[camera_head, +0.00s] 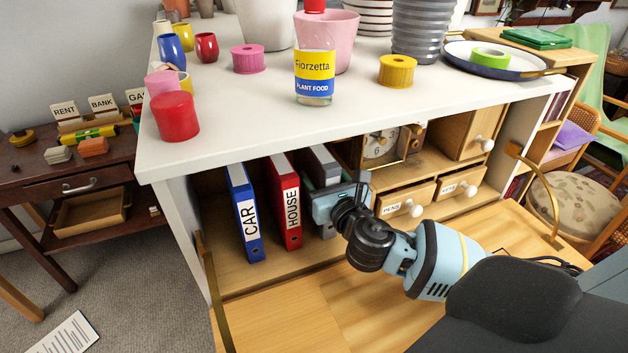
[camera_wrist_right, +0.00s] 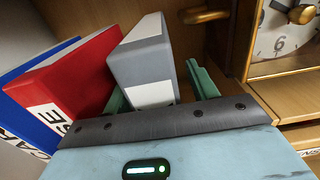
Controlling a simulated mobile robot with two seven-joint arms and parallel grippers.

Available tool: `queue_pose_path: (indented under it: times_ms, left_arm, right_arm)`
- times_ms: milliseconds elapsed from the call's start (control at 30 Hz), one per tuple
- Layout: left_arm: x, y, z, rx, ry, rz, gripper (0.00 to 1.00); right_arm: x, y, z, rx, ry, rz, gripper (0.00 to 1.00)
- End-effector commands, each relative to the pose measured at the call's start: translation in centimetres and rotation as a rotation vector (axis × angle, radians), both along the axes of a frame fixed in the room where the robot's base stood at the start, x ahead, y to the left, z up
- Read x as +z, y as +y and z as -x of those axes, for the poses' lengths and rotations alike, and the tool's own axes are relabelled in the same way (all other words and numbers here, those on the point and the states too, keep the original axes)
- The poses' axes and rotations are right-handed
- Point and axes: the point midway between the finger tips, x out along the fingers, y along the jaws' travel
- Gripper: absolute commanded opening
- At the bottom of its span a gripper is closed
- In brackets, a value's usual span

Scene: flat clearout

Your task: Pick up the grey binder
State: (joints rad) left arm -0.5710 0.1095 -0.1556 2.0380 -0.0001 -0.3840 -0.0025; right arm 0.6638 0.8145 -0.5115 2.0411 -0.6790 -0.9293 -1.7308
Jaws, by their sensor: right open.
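The grey binder (camera_head: 322,160) stands in the bureau compartment, to the right of the red HOUSE binder (camera_head: 286,200) and the blue CAR binder (camera_head: 245,213). My right gripper (camera_head: 325,182) is in front of it and hides most of its lower spine in the head view. In the right wrist view, the grey binder (camera_wrist_right: 142,62) stands between the two green fingers of my right gripper (camera_wrist_right: 158,85). The fingers are apart, one on each side of the binder; I cannot tell whether either touches it. My left gripper is not in view.
Small drawers (camera_head: 405,200) and a clock (camera_head: 381,145) are right of the binders. The white top (camera_head: 230,110) overhangs the compartment and carries pots and a plant food bottle (camera_head: 314,65).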

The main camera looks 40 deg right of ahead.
Motion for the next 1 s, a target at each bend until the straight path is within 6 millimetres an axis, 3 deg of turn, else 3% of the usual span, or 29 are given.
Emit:
queue_pose_path:
  times_ms: [333,767,1000]
  left_arm:
    - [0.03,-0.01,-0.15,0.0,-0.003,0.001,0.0]
    - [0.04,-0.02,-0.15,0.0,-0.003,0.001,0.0]
    - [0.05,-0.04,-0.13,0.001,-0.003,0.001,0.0]
  right_arm:
    - [-0.04,-0.17,-0.78,0.0,0.001,0.0,0.58]
    - [-0.02,-0.17,-0.75,0.0,0.001,0.0,0.02]
    - [0.16,-0.19,-0.78,0.0,-0.003,0.001,0.0]
